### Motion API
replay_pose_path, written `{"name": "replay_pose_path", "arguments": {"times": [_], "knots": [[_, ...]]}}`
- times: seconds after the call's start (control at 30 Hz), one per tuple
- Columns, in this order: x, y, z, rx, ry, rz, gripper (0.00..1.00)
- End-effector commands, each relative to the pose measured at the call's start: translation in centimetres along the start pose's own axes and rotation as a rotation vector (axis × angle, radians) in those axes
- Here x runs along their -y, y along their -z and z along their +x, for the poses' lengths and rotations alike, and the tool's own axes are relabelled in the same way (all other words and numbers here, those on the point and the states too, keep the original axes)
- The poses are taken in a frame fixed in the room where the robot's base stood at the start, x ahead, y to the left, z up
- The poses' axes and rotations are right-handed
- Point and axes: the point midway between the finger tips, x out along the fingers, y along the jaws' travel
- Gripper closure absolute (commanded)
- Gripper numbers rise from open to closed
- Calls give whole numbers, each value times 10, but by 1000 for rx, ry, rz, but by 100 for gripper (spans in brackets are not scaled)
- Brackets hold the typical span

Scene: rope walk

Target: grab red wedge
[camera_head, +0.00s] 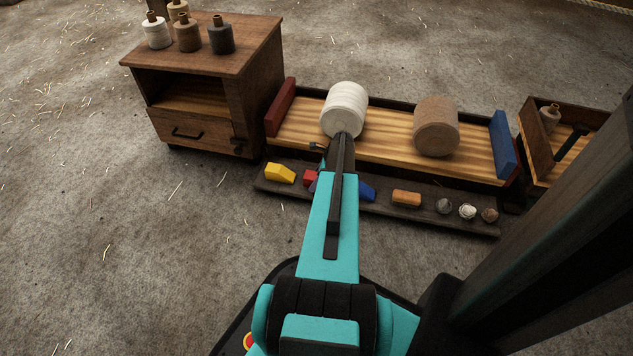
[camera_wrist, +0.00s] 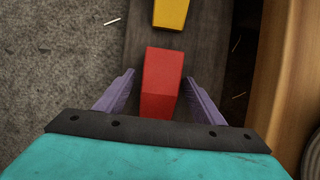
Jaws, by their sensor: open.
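The red wedge (camera_wrist: 162,84) lies on a dark plank shelf (camera_head: 440,215). In the wrist view it sits between the two purple fingers of my gripper (camera_wrist: 160,90), with a gap on each side. The fingers are open and do not appear to touch it. In the head view the red wedge (camera_head: 310,177) shows just left of my arm, which hides part of it. The gripper (camera_head: 315,184) is mostly hidden there by my arm.
A yellow wedge (camera_wrist: 171,13) lies just beyond the red one. A blue wedge (camera_head: 367,192), an orange block (camera_head: 406,198) and several small balls lie to the right. A wooden trough (camera_head: 385,143) with two big spools runs behind. A cabinet (camera_head: 205,90) stands left.

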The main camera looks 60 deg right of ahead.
Motion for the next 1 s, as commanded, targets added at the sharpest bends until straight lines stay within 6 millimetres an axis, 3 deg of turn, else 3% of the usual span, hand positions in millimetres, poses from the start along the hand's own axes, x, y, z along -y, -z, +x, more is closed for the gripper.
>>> {"name": "replay_pose_path", "arguments": {"times": [0.1,0.4,0.77,1.0], "knots": [[0,0,0,0,0,0,38],[0,0,0,0,0,0,86],[0,-1,-3,0,0,0,86],[0,-8,-18,0,1,0,86]]}}
